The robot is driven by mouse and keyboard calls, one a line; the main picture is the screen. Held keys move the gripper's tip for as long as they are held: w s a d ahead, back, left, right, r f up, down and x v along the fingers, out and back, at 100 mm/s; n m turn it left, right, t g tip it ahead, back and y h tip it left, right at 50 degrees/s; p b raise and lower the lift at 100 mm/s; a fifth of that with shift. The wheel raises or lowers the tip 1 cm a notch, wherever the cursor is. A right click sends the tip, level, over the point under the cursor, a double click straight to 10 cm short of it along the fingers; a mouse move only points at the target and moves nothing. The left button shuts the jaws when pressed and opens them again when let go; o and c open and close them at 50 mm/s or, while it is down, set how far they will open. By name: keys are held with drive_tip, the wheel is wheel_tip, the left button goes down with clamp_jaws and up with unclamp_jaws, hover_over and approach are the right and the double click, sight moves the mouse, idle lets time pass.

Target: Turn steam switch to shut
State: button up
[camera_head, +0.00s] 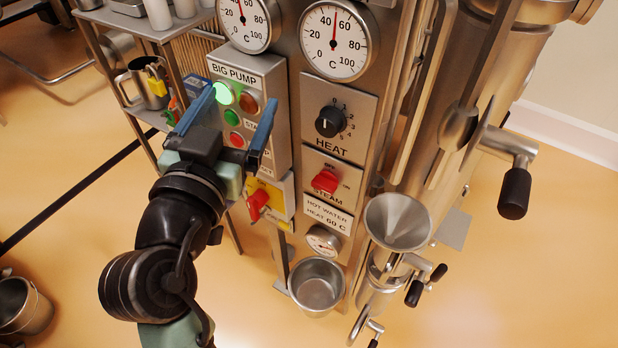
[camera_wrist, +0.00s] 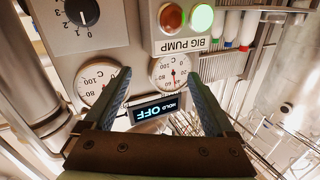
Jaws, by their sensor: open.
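The steam switch (camera_head: 325,181) is a small red knob on a grey plate, with the STEAM label below it and small markings above and to its right. Its exact pointing is hard to tell. In the head view it sits below the HEAT dial. My gripper (camera_head: 241,96) is open and empty, in front of the BIG PUMP panel, up and left of the switch. In the wrist view, my gripper (camera_wrist: 153,70) has its two fingers spread, with gauges and a HOLD OFF display behind them. The steam switch does not show in the wrist view.
The black HEAT dial (camera_head: 330,121) is above the switch. The BIG PUMP panel (camera_head: 262,75) and a red rotary switch (camera_head: 257,204) on yellow are to its left. A metal funnel (camera_head: 398,221) and a crank handle (camera_head: 514,193) stick out at right. A metal cup (camera_head: 317,286) hangs below.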

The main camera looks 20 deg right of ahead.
wheel_tip(320, 180, down, 15)
drive_tip(key=s+d+m+g+h+b, duration=0.1)
drive_tip(key=s+g+h+b, duration=0.2)
drive_tip(key=b, duration=0.1)
drive_tip(key=m+g+h+b, duration=0.2)
drive_tip(key=b, duration=0.2)
approach(321, 188)
drive_tip(key=p+x, duration=0.2)
drive_tip(key=x, duration=0.7)
drive_tip(key=shift+w+d, duration=0.15)
drive_tip(key=shift+d, duration=0.1)
drive_tip(key=c, duration=1.4)
